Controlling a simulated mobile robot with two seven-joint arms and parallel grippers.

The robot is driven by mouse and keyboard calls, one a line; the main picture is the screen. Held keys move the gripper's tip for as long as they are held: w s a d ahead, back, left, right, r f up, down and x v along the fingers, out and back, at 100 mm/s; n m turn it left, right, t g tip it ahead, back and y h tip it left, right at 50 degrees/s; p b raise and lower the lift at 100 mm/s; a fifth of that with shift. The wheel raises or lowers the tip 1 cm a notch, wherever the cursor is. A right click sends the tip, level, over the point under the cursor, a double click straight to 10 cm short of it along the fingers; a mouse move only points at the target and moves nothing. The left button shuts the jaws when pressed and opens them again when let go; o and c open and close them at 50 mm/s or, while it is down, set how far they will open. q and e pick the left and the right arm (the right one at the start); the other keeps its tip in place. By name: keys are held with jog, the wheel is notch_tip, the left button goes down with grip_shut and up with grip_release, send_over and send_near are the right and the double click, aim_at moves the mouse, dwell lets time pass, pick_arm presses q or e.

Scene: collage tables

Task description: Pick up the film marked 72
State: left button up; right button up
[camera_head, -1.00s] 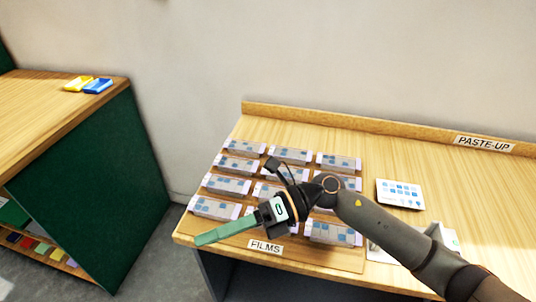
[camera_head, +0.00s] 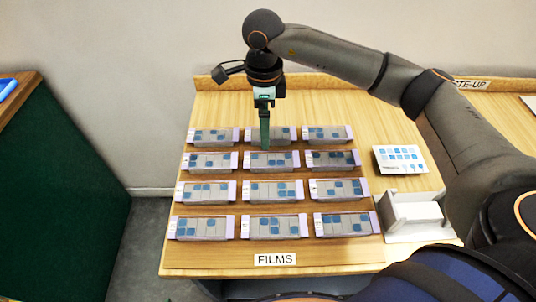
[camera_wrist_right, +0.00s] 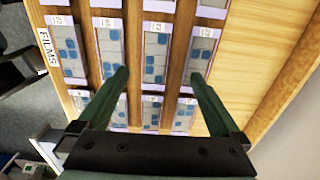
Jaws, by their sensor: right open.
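Several films lie in a grid of three columns on the table, grey strips with blue squares and lilac ends. Examples are the back middle film (camera_head: 284,134), the one in front of it (camera_head: 270,161) and the front right film (camera_head: 347,224). Their marks are too small to read surely, so I cannot tell which is 72. My right gripper (camera_head: 265,146) points down above the back middle of the grid, partly hiding films there. In the right wrist view its green fingers (camera_wrist_right: 160,76) are apart and empty, with films (camera_wrist_right: 155,55) beyond them. My left gripper is out of view.
A FILMS label (camera_head: 275,260) is at the table's front edge. Right of the grid are a white card with blue squares (camera_head: 400,159) and a white holder (camera_head: 412,212). A raised wooden ledge runs along the back. A blue tray (camera_head: 7,88) sits on the left counter.

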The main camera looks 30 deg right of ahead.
aim_at(263, 159)
notch_tip(263, 159, down, 4)
jog(key=shift+r, duration=0.15)
jog(key=shift+s+a+f+p, duration=0.1)
jog(key=shift+a+f+p, duration=0.05)
jog(key=shift+f, duration=0.75)
jog(key=shift+s+a+f+p, duration=0.1)
jog(key=shift+f+p, duration=0.1)
jog(key=shift+f, duration=0.75)
jog(key=shift+s+a+f+p, duration=0.1)
jog(key=shift+a+f+p, duration=0.05)
jog(key=shift+f, duration=0.75)
jog(key=shift+c, duration=0.2)
jog(key=c, duration=1.4)
jog(key=shift+r, duration=0.15)
